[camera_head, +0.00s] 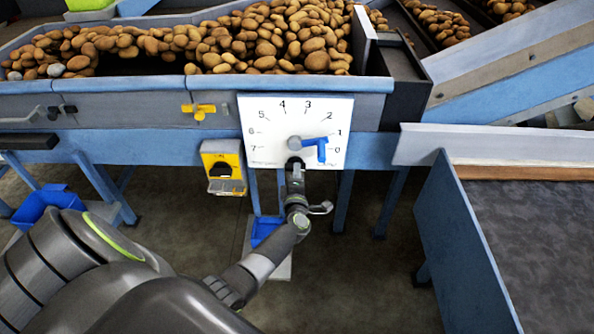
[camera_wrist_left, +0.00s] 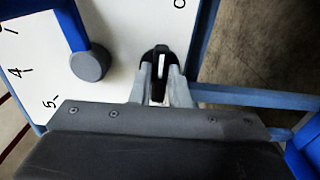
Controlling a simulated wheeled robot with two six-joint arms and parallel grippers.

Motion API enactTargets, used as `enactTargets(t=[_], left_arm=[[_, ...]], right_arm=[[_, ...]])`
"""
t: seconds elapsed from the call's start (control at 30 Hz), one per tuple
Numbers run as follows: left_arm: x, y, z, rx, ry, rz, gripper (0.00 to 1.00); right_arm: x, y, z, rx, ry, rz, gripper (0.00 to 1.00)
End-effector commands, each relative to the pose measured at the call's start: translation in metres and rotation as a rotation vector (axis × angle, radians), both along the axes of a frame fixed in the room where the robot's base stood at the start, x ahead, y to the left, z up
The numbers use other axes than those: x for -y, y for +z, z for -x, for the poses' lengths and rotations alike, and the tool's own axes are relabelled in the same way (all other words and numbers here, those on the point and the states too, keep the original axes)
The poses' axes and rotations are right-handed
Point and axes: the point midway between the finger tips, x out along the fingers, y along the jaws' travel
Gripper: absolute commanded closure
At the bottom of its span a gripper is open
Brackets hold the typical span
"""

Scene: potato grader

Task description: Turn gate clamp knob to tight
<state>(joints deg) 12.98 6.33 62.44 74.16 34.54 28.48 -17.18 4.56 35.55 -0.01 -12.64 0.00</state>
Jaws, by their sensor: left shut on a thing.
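The black gate clamp knob (camera_wrist_left: 147,57), with a white mark on it, sits at the lower edge of the white dial plate (camera_head: 265,112). My left gripper (camera_head: 295,165) reaches it from below. In the left wrist view its two grey fingers (camera_wrist_left: 160,84) are shut on the knob, one on each side. The white mark lies lengthwise between the fingers. In the head view the knob is mostly hidden by the gripper. My right gripper is not in view.
A yellow handle (camera_head: 199,110) and a yellow box (camera_head: 222,150) are left of the plate. Potatoes (camera_head: 265,45) fill the trough above. A blue bin (camera_head: 264,229) is on the floor below. A blue-sided table (camera_head: 462,240) stands at right.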

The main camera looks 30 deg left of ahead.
Motion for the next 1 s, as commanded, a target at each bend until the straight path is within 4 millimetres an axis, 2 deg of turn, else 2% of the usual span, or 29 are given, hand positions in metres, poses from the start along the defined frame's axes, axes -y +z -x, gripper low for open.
enactTargets(t=[0.63, 0.67, 0.8, 1.0], left_arm=[[0.0002, -0.0003, -0.0002, -0.025, -0.001, -0.040, 1.00], [0.0002, -0.0002, -0.0002, -0.025, -0.001, -0.040, 0.81], [0.0001, -0.0003, -0.0002, -0.024, 0.000, -0.039, 0.63], [0.0000, -0.0003, -0.0001, -0.024, 0.000, -0.038, 0.63]], right_arm=[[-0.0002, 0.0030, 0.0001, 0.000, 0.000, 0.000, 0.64], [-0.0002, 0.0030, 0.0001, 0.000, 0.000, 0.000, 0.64], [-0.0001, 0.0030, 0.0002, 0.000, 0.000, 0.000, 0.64], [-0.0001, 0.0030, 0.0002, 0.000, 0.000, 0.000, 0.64]])
